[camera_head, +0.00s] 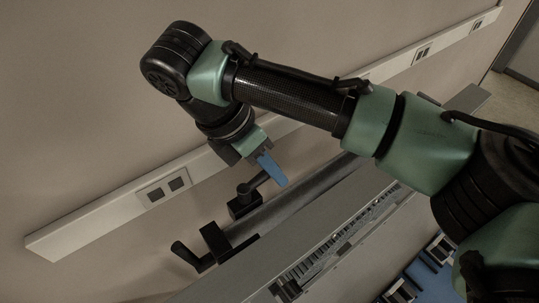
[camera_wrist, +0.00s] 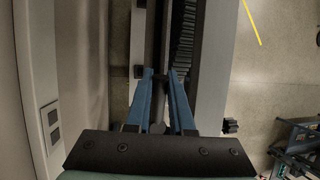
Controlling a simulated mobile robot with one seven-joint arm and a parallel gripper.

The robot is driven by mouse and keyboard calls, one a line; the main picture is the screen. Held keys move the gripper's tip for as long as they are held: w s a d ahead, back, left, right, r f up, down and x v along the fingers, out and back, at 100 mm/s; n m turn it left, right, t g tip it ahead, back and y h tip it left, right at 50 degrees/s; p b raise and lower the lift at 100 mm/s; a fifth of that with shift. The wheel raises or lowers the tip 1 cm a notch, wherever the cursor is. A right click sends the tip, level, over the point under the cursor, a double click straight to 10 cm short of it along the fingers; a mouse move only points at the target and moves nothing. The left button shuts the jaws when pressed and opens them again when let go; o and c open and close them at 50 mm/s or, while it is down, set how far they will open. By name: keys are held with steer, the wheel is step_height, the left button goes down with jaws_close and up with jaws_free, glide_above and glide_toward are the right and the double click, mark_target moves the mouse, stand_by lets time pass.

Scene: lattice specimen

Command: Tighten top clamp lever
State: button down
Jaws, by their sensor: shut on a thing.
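The top clamp (camera_head: 243,205) is a black block on the grey rail, with a black lever (camera_head: 256,182) rising from it toward my gripper. My gripper (camera_head: 278,178) has blue fingers pointing down and is shut on the lever's far end, which the near finger mostly hides. In the wrist view, the two blue fingers of my gripper (camera_wrist: 161,76) stand a small gap apart, with dark shapes between them. I cannot make out the lever clearly there.
A second black clamp (camera_head: 214,241) with its own lever (camera_head: 183,253) sits lower on the rail. A long grey machine body (camera_head: 235,282) with a toothed strip runs alongside. A white wall trunking (camera_head: 100,220) with sockets lies close behind. Blue-framed items stand on the floor at right.

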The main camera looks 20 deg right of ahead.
steer(key=c, duration=0.7)
jaws_free()
steer(key=p+v, duration=0.3)
steer(key=shift+r, duration=0.25)
steer(key=shift+v, duration=1.3)
steer(key=shift+a, duration=0.1)
steer(key=v, duration=1.3)
